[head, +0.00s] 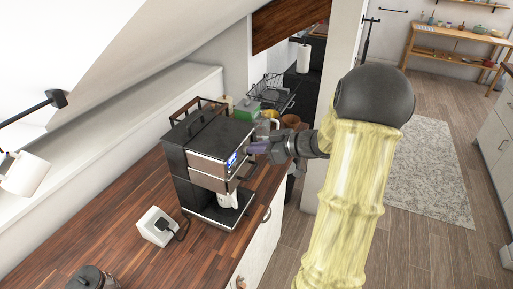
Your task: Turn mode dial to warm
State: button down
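A black and steel coffee machine (203,158) stands on the wooden counter, with a small lit blue display (232,161) on its front. A white cup (228,199) sits under its spout. My gripper (254,148) is at the upper right of the machine's front, beside the display. The mode dial cannot be made out; the gripper covers that part of the front. The fingers are too small and dark to tell whether they are open or shut, or whether they touch the machine.
A white socket box (157,226) with a black plug stands in front of the machine. A green box (247,108), a wire rack (270,88) and brown pots (290,121) stand behind. The floor (421,245) at right is open.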

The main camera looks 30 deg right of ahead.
jog(key=shift+f+b, duration=0.2)
jog(key=shift+b, duration=0.15)
jog(key=n+t+h+b, duration=0.1)
jog(key=n+b, duration=0.1)
jog(key=b, duration=0.2)
jog(key=a+n+t+h+b, duration=0.1)
jog(key=n+b, duration=0.1)
jog(key=b, duration=0.3)
jog(key=s+f+n+t+h+b, duration=0.1)
jog(key=n+b, duration=0.1)
jog(key=b, duration=0.3)
jog(key=shift+a+n, duration=0.25)
jog(key=shift+n, duration=0.05)
jog(key=shift+r, duration=0.1)
jog(key=c, duration=1.5)
grip_release()
jog(key=shift+s+r, duration=0.1)
